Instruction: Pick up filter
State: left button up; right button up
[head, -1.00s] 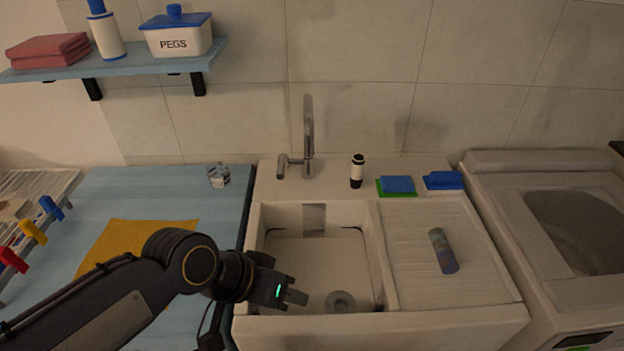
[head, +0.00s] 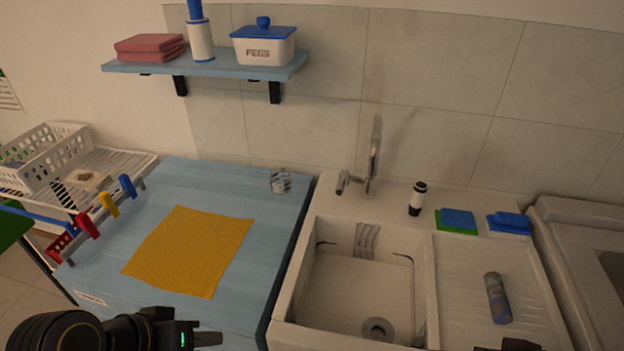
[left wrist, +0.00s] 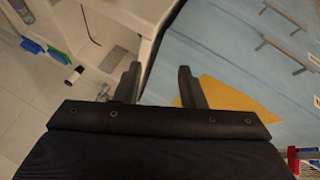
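No object is plainly marked as a filter. A round metal strainer (head: 377,329) sits in the drain of the white sink (head: 305,255), near its front. A small grey-and-white patterned object (head: 281,180) stands at the back right of the blue counter; what it is I cannot tell. My left gripper (head: 208,338) is at the bottom of the head view, left of the sink and by the counter's front. In the left wrist view my left gripper (left wrist: 160,80) has its fingers apart with nothing between them. A dark piece (head: 518,345) at the bottom right may be my right gripper.
A yellow cloth (head: 190,250) lies on the blue counter (head: 250,215). A can (head: 497,298) lies on the drainboard. A faucet (head: 374,155), a black-and-white bottle (head: 417,198) and sponges (head: 458,220) stand behind. Pegs (head: 108,204) and a white basket (head: 50,150) are left.

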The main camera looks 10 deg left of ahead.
aim_at(501, 312)
jog(key=l+z, duration=0.35)
jog(key=z, duration=0.15)
jog(key=i+l+z, duration=0.1)
jog(key=l+z, duration=0.35)
jog(key=i+l+z, duration=0.1)
jog(key=l+z, duration=0.15)
jog(key=z, duration=0.25)
